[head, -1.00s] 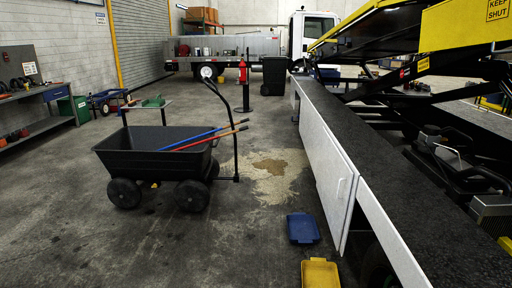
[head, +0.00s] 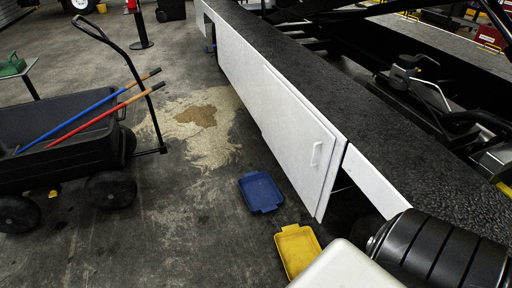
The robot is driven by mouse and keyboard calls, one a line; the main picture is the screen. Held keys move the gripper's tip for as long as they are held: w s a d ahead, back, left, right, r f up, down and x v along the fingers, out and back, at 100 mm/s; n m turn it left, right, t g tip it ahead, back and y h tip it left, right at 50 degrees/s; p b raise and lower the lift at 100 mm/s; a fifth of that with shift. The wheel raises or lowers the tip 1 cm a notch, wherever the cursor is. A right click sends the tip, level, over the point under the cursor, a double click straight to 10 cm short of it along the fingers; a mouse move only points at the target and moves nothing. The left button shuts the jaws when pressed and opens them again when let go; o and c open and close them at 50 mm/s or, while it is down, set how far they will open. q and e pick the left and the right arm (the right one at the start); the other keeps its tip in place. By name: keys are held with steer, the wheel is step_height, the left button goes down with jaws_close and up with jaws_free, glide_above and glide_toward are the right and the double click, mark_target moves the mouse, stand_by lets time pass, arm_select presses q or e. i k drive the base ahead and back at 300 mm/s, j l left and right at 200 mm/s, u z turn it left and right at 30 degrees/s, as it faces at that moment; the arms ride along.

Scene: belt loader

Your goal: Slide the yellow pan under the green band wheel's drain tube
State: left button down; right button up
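The yellow pan (head: 297,249) lies on the concrete floor at the bottom centre of the head view, close to the white side panel of the belt loader. Its near right part is hidden behind a pale rounded shape at the bottom edge. A blue pan (head: 261,192) lies on the floor just beyond it, a little to the left. I cannot make out a green band wheel or a drain tube. Neither of my grippers shows in the head view.
The white side panel (head: 275,112) with a slightly open, handled door (head: 309,158) runs along the right. A black cart (head: 62,142) with long-handled tools stands at the left. A tan spill patch (head: 207,130) marks the floor. Clear floor lies between cart and pans.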

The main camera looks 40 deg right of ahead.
mark_target(298, 246)
steer(key=i+z, duration=0.35)
steer(key=i+j+z, duration=0.25)
steer(key=i+z, duration=0.15)
steer(key=i+j+z, duration=0.35)
steer(key=i, duration=0.15)
steer(key=i+j+z, duration=0.1)
steer(key=i+z, duration=0.15)
steer(key=z, duration=0.2)
steer(key=i+j+z, duration=0.15)
steer(key=z, duration=0.35)
steer(key=i+j+z, duration=0.2)
steer(key=z, duration=0.25)
steer(key=i+j+z, duration=0.1)
steer(key=j+z, duration=0.4)
steer(key=i+j+z, duration=0.1)
steer(key=j+z, duration=0.15)
steer(key=z, duration=0.2)
